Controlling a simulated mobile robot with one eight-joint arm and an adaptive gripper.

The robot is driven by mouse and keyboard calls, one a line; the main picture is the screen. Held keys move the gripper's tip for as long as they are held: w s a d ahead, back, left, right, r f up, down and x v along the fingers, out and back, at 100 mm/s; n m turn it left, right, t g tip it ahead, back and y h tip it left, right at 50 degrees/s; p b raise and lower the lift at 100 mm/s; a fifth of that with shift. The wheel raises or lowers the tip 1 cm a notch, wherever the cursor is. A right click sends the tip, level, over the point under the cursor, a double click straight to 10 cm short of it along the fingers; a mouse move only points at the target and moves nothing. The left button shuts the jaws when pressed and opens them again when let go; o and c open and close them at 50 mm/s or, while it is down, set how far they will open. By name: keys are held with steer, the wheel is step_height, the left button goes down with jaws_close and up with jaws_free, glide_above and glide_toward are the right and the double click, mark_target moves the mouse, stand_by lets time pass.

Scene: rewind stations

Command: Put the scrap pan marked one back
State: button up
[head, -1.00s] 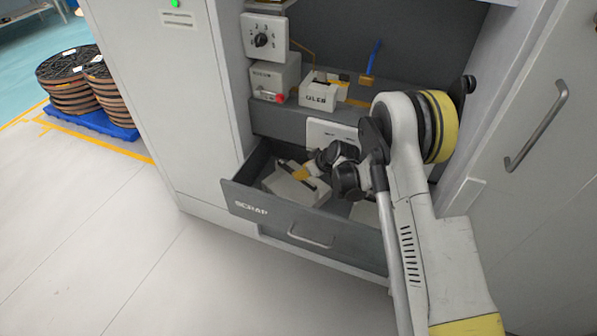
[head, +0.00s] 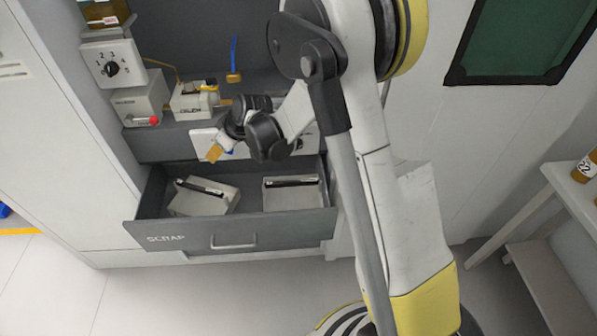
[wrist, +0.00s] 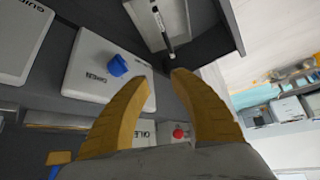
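Two pale grey scrap pans with dark handles lie in the open drawer marked SCRAP (head: 165,238). The left pan (head: 190,204) sits turned at an angle, and the right pan (head: 292,195) sits squarer to the drawer. No number can be read on either. One pan (wrist: 176,14) also shows at the top of the wrist view. My gripper (wrist: 160,76) has two yellow fingers spread apart with nothing between them. In the head view, my gripper (head: 214,152) is above the drawer's back edge, apart from both pans.
A white panel with a blue knob (wrist: 118,65) lies close by the fingers. On the shelf above stand a dial box (head: 111,66), a grey box with a red button (head: 140,103) and a white box (head: 194,99). A side table (head: 570,190) stands at right.

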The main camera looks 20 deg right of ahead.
steer(key=s+d+r+m+h, duration=0.2)
steer(key=s+d+r+m, duration=0.35)
steer(key=s+r, duration=1)
steer(key=s+d+m+h, duration=0.1)
steer(key=s+d, duration=0.2)
steer(key=s, duration=0.4)
steer(key=s+d+r+m+t+h, duration=0.1)
steer(key=s+d, duration=0.3)
steer(key=s, duration=0.4)
steer(key=shift+s, duration=0.25)
